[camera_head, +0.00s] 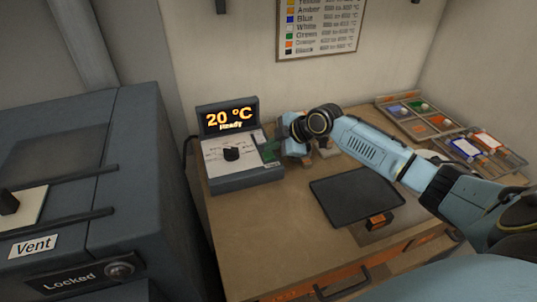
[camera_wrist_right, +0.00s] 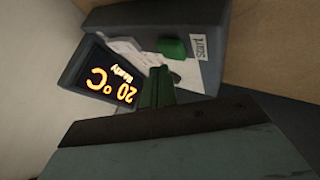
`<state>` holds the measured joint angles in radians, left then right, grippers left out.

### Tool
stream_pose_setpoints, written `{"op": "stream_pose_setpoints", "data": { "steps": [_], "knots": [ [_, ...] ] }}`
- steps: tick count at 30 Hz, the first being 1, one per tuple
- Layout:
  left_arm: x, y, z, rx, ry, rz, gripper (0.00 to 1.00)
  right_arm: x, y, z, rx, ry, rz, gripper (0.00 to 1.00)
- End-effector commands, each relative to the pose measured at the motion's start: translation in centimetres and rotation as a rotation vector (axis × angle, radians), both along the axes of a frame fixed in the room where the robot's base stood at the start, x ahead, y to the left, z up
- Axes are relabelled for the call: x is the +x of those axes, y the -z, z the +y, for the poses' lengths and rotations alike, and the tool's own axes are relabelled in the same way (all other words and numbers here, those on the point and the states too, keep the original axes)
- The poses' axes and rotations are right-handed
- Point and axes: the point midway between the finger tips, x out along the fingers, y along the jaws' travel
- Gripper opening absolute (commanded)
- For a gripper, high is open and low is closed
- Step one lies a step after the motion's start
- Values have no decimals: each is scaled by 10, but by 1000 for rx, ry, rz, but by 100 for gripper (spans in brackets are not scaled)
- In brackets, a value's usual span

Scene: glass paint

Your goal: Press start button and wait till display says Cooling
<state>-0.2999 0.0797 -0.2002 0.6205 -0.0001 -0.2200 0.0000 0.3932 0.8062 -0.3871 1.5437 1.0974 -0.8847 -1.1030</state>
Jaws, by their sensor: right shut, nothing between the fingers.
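The control box (camera_head: 246,180) stands on the bench with its lit display (camera_head: 228,117), which reads "20 °C" and "Ready". The green start button (camera_wrist_right: 172,48) shows in the right wrist view on the box's panel, beside a "Start" label (camera_wrist_right: 202,47). My right gripper (camera_head: 273,148) is at the right side of the panel, shut and empty. Its green fingertips (camera_wrist_right: 157,87) are close to the button in the right wrist view, with a gap visible between them in the picture. I cannot tell the height above the panel. My left gripper is not in view.
A black knob (camera_head: 231,153) sits on the panel. A dark tray (camera_head: 358,194) lies on the bench, and paint trays (camera_head: 412,129) are at the back right. A large grey oven (camera_head: 128,170) stands left, labelled "Vent" and "Locked". Some bench before the box is clear.

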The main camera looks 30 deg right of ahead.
Motion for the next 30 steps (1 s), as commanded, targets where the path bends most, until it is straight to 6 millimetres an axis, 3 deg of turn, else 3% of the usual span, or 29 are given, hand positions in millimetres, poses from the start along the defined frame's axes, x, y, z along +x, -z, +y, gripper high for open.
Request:
{"op": "stream_pose_setpoints", "data": {
  "steps": [30],
  "knots": [
    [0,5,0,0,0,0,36,0,9,0,0,0,0,0]
  ]
}}
